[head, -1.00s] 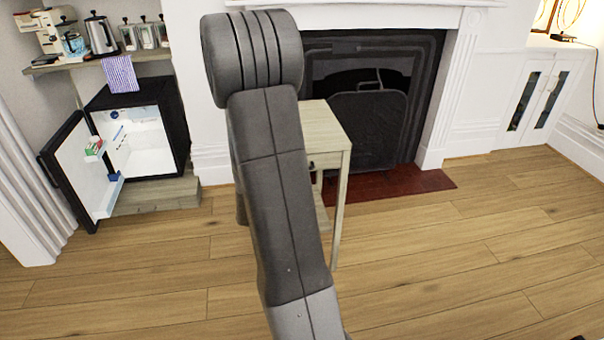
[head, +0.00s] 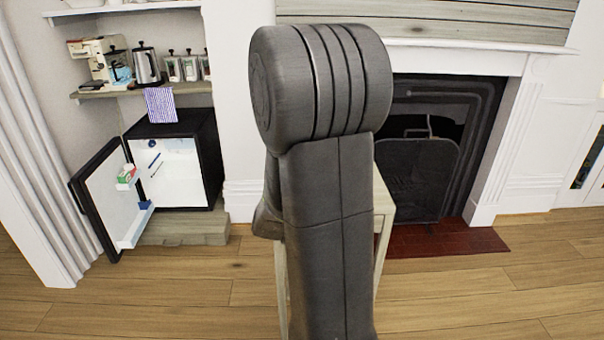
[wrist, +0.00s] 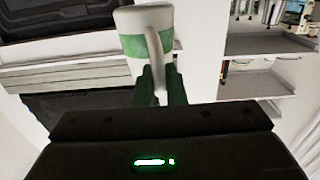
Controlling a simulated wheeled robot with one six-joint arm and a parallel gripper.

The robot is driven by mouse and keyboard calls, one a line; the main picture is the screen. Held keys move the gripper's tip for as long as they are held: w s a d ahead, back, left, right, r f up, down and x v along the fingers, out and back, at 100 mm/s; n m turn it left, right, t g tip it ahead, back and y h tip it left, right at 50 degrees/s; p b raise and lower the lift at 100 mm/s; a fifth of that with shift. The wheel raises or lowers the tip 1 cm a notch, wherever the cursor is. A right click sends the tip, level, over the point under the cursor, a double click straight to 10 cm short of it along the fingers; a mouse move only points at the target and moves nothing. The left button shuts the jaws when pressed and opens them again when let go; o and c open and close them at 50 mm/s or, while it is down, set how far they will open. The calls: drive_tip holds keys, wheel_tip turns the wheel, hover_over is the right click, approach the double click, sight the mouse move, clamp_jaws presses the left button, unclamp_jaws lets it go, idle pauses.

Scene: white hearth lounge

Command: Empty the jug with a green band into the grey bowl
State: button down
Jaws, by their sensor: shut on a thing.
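In the wrist view, the jug with a green band (wrist: 133,45), white with a green stripe, is held out in front of my gripper (wrist: 159,80). The dark fingers are shut on the jug at its pale handle. The jug's inside does not show, so I cannot tell what is in it. In the head view, my arm hides the gripper and the jug. I see no grey bowl in either current view.
A small pale wooden table (head: 384,212) stands mostly hidden behind my arm, before the fireplace (head: 425,150). A black mini fridge (head: 213,155) stands open at left, its door (head: 97,200) swung out. A shelf (head: 120,91) holds kitchen appliances. Wooden floor is clear at right.

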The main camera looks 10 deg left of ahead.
drive_tip(key=shift+s+r+g+h+p, duration=0.15)
drive_tip(key=shift+r+g+p, duration=0.35)
drive_tip(key=shift+p, duration=1.55)
drive_tip(key=shift+s+r+g+h+p, duration=0.15)
drive_tip(key=shift+r+g+p, duration=0.35)
drive_tip(key=shift+p, duration=1.5)
drive_tip(key=shift+w+r+m+g+p, duration=0.1)
drive_tip(key=shift+r+m+g+p, duration=0.55)
drive_tip(key=shift+p, duration=3.15)
drive_tip(key=shift+w+r+g+h+p, duration=0.1)
drive_tip(key=shift+r+g+h+p, duration=0.15)
drive_tip(key=shift+g+p, duration=0.75)
drive_tip(key=shift+r+g+h+p, duration=0.15)
drive_tip(key=shift+r+p, duration=0.15)
drive_tip(key=shift+p, duration=1.45)
drive_tip(key=shift+w+r+g+p, duration=0.25)
drive_tip(key=shift+g+p, duration=0.45)
drive_tip(key=shift+p, duration=1.8)
drive_tip(key=shift+w+f+g+p, duration=0.1)
drive_tip(key=shift+f+g+p, duration=0.25)
drive_tip(key=shift+p, duration=0.5)
